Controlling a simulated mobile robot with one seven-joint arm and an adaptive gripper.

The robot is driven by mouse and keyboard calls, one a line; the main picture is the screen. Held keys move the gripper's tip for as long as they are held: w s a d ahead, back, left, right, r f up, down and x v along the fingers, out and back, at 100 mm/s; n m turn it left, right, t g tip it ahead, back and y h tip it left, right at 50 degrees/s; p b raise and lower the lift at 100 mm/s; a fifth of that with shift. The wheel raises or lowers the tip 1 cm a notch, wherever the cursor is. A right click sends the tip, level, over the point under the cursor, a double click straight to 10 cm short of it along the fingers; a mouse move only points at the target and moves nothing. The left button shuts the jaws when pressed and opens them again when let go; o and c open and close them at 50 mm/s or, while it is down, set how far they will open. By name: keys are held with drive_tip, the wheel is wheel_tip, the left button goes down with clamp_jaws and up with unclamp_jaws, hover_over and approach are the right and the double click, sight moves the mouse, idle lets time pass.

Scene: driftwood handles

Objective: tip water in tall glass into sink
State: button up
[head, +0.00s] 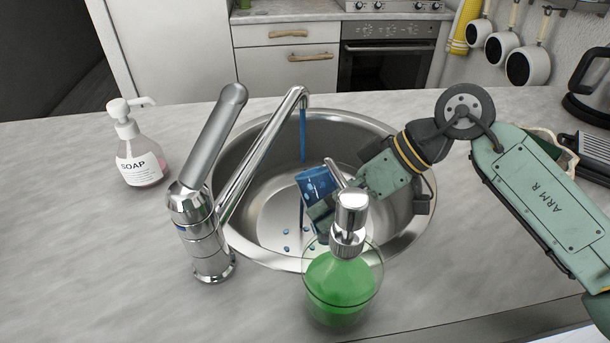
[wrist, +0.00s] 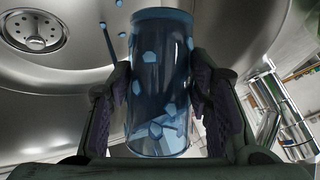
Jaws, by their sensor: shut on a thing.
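The tall glass (head: 316,183) is clear with blue water in it. It is held low inside the steel sink (head: 405,150) and looks tilted in the head view; the exact angle is hard to tell. In the wrist view the glass (wrist: 160,85) stands between both fingers, with blue pieces of water inside and a few outside near its rim. My gripper (wrist: 158,75) is shut on the glass. In the head view a pump top partly hides the fingers. Blue drops lie on the basin floor, and the drain (wrist: 33,31) shows in the wrist view.
A chrome faucet (head: 199,240) stands left of the sink, its spout over the basin with a thin blue stream falling. A green soap dispenser (head: 342,290) stands at the near rim. A white-topped soap bottle (head: 139,160) is at left. A kettle (head: 592,80) is far right.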

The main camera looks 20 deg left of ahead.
sight(330, 177)
drive_tip(key=shift+r+m+g+h+p, duration=0.3)
drive_tip(key=shift+r+g+h+p, duration=0.3)
drive_tip(key=shift+p, duration=1.25)
idle(0.8)
drive_tip(key=shift+r+g+h, duration=0.3)
drive_tip(key=shift+r+h, duration=0.1)
idle(1.6)
drive_tip(key=shift+s+f+t+y+b, duration=0.1)
drive_tip(key=shift+f+t+y+b, duration=0.35)
drive_tip(key=shift+f, duration=0.35)
drive_tip(key=shift+r, duration=0.2)
drive_tip(key=f+y+b, duration=0.1)
drive_tip(key=b, duration=0.2)
drive_tip(key=shift+f+t, duration=0.15)
drive_tip(key=shift+t, duration=0.2)
drive_tip(key=shift+n+t+y+b, duration=0.4)
drive_tip(key=shift+n+y+b, duration=0.15)
drive_tip(key=shift+b, duration=0.7)
drive_tip(key=shift+w+r+t+b, duration=0.2)
drive_tip(key=shift+r+t+b, duration=0.15)
drive_tip(key=shift+b, duration=0.15)
drive_tip(key=r+y+b, duration=0.1)
drive_tip(key=r, duration=0.1)
drive_tip(key=r+n+t+y+b, duration=0.1)
drive_tip(key=r, duration=0.1)
drive_tip(key=w+a+r+n+t+y+b, duration=0.1)
drive_tip(key=r+y+b, duration=0.1)
drive_tip(key=shift+a, duration=0.1)
drive_tip(key=shift+r+p, duration=1.65)
drive_tip(key=shift+r, duration=1.25)
